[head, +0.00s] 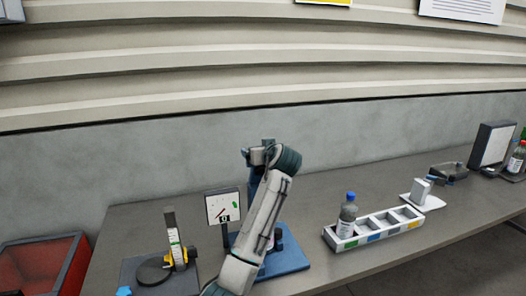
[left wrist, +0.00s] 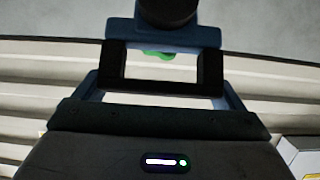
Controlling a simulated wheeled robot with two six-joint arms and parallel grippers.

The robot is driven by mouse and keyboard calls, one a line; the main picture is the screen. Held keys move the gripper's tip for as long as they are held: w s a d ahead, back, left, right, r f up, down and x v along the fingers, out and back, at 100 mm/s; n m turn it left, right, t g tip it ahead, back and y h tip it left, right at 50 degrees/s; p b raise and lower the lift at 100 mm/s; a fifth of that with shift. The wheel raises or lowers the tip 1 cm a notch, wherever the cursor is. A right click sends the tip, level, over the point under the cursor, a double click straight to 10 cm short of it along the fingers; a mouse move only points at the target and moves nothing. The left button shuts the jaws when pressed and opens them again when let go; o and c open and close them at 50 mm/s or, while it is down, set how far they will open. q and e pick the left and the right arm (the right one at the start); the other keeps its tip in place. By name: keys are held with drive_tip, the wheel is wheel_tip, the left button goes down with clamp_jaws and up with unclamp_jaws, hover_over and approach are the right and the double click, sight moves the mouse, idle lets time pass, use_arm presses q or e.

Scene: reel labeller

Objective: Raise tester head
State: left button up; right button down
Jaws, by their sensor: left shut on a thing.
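The tester has a blue base (head: 292,262) on the bench, with a dial panel (head: 222,206) at its left. A dark round part (head: 278,238) stands over the base, and a blue upright (head: 253,190) shows behind my left arm. My left gripper (head: 257,154) is high above the base, at the top of this upright. In the left wrist view my left gripper (left wrist: 166,30) is shut on a dark rounded part (left wrist: 168,10), which seems to be the tester head. My arm hides much of the tester. My right gripper is not in view.
A black stand with a white scale (head: 172,235) and yellow part is at the left, near a red bin (head: 40,268). A white rack (head: 375,228) holds a blue-capped bottle (head: 348,207) at the right. Bare bench (head: 320,195) lies behind the rack.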

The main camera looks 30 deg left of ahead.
use_arm(q)
drive_tip(key=shift+f, duration=0.55)
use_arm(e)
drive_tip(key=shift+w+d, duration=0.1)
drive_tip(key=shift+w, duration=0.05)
use_arm(q)
drive_tip(key=o, duration=1.1)
drive_tip(key=shift+w+a+f, duration=0.25)
drive_tip(key=shift+w+a, duration=0.05)
drive_tip(key=shift+a, duration=0.1)
drive_tip(key=shift+s+d+r+p, duration=0.2)
drive_tip(key=shift+d+r+p, duration=0.1)
drive_tip(key=shift+r, duration=0.2)
drive_tip(key=shift+s+d+r+p, duration=0.2)
drive_tip(key=shift+r+p, duration=0.1)
drive_tip(key=shift+r, duration=0.2)
drive_tip(key=shift+s+d+r+p, duration=0.35)
drive_tip(key=shift+r+p, duration=0.1)
drive_tip(key=shift+r, duration=0.15)
drive_tip(key=shift+s+d+r+p, duration=0.3)
drive_tip(key=shift+r+p, duration=0.1)
drive_tip(key=shift+r, duration=0.2)
drive_tip(key=s+d+r+p, duration=0.3)
drive_tip(key=r+p, duration=0.1)
drive_tip(key=r, duration=0.2)
drive_tip(key=shift+d, duration=0.3)
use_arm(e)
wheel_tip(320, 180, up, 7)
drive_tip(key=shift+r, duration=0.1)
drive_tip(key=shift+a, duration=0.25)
